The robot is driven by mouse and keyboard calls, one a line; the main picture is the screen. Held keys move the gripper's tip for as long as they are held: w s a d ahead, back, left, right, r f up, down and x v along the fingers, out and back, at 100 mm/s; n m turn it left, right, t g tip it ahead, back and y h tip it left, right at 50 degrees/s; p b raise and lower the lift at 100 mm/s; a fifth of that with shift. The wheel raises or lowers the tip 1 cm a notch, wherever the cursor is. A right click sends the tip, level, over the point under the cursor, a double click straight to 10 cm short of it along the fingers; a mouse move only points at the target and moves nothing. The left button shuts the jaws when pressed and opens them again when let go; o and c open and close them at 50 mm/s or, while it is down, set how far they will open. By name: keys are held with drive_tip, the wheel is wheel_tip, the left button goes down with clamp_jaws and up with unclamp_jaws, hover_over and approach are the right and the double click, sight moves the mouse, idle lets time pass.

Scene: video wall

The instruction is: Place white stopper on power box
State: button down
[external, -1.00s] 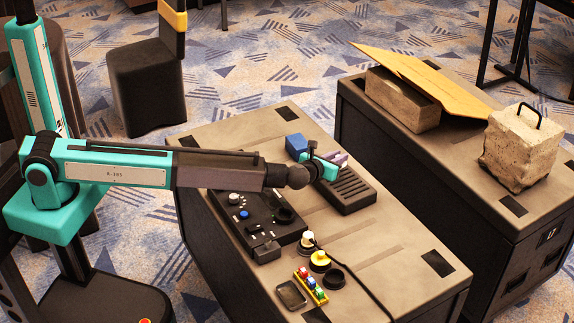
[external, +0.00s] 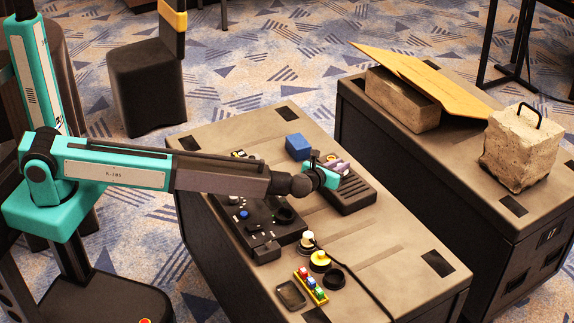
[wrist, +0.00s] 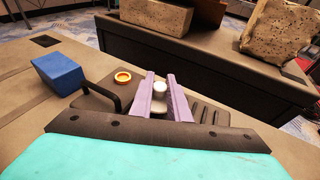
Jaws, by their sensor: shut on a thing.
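My gripper (wrist: 161,92), with purple fingers, is shut on the white stopper (wrist: 160,89), a small pale cylinder between the fingertips in the wrist view. In the external view my gripper (external: 337,164) is over a black slotted box (external: 352,194), which seems to be the power box. In the wrist view, the box's slotted top (wrist: 208,110) shows right of the fingers, and an orange-rimmed ring (wrist: 123,76) lies left of them. My gripper hides part of the box. I cannot tell whether the stopper touches it.
A blue block (external: 298,147) stands beside the slotted box. A black control panel (external: 262,222) with knobs lies to its left. White and yellow buttons (external: 320,259), a cable and small parts are nearer the front. A second case (external: 465,175) stands behind, bearing stone blocks.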

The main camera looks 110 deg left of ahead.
drive_tip(key=shift+f, duration=0.15)
drive_tip(key=c, duration=1.7)
unclamp_jaws()
drive_tip(key=shift+d+r, duration=0.1)
drive_tip(key=shift+r, duration=0.1)
drive_tip(key=b+v, duration=0.2)
drive_tip(key=v, duration=1)
